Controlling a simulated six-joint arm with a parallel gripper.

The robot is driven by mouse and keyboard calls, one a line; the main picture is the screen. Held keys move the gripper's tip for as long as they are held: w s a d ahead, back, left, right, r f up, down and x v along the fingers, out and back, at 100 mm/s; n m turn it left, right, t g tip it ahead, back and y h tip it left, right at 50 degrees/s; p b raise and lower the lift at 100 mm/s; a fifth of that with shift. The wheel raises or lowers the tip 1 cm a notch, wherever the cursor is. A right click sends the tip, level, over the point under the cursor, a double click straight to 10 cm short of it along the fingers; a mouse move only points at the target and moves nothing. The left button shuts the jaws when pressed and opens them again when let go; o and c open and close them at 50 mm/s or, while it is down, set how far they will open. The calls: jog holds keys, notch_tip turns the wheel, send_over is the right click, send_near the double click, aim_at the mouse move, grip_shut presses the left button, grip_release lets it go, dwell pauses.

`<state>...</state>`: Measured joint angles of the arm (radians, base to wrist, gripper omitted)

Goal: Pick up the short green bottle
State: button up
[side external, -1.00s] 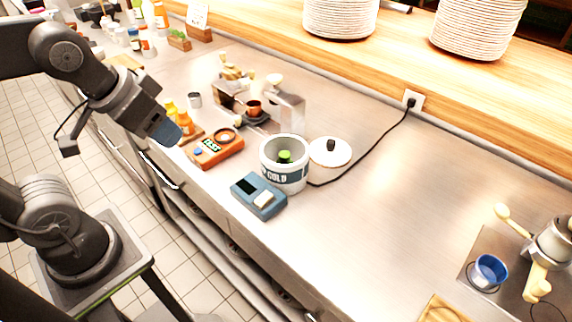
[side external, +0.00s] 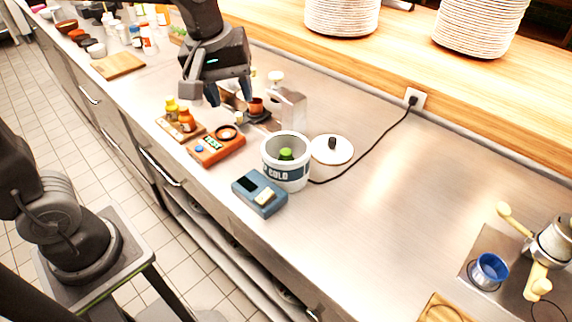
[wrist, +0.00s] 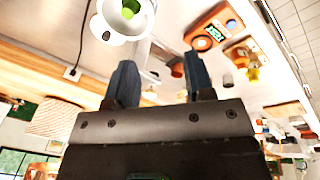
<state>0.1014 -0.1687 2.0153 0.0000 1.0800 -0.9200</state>
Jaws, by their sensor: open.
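In the wrist view the green thing (wrist: 128,10) shows inside the pot (wrist: 148,20) at the top edge. My gripper (side external: 230,98) is open, up and to the left of the pot, over the coffee things. Its two fingers (wrist: 160,78) are apart with nothing held between them.
A white lid (side external: 331,150) lies right of the pot, by a black cord. A blue device (side external: 259,195) stands in front, an orange one (side external: 216,148) to the left. Small bottles (side external: 186,120) stand on a board. Metal counter (side external: 400,210) is clear to the right.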

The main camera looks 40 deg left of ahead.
aim_at(286, 151)
jog(key=w+d+f+n+g, duration=0.2)
jog(key=w+d+f+n, duration=0.25)
jog(key=w+n, duration=0.35)
jog(key=shift+m, duration=0.3)
jog(key=f, duration=1.4)
jog(key=shift+w+f, duration=0.1)
jog(key=shift+w, duration=0.3)
jog(key=shift+c, duration=0.5)
jog(key=c, duration=0.5)
